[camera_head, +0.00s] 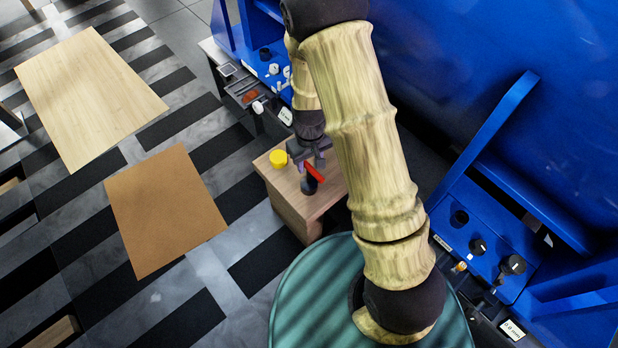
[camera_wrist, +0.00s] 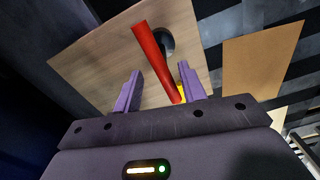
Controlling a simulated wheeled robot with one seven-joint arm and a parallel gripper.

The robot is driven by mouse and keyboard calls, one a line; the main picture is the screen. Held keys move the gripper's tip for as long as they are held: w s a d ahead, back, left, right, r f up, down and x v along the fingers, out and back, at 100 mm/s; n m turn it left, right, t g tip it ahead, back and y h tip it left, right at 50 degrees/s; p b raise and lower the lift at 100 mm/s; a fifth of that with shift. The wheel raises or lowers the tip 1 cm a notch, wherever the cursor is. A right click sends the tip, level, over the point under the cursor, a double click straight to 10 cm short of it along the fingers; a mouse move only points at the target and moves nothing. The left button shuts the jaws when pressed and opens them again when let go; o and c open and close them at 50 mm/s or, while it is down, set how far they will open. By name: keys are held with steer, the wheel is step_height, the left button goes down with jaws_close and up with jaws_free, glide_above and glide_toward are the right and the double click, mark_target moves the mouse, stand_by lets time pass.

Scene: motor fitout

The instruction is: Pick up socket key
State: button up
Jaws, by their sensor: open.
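The socket key appears to be the tool with a red handle (camera_head: 315,173) and a dark round end, on a small wooden table (camera_head: 303,207). In the wrist view the red handle (camera_wrist: 155,62) points toward my gripper (camera_wrist: 158,90), and its near end lies between the two purple fingers. The dark round end (camera_wrist: 166,42) is partly behind the handle. My gripper (camera_head: 312,150) is open over the table, with a finger on each side of the handle. I cannot tell whether either finger touches it.
A yellow round object (camera_head: 278,158) stands on the table, left of the tool; it is mostly hidden behind a finger in the wrist view (camera_wrist: 184,92). Blue machinery (camera_head: 470,60) with knobs borders the right side. Two flat wooden tops (camera_head: 90,95) and (camera_head: 165,210) lie to the left.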

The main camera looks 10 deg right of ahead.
mark_target(309, 166)
step_height(309, 166, down, 4)
steer(key=shift+s+f+b, duration=0.1)
steer(key=shift+b, duration=0.7)
jaws_close()
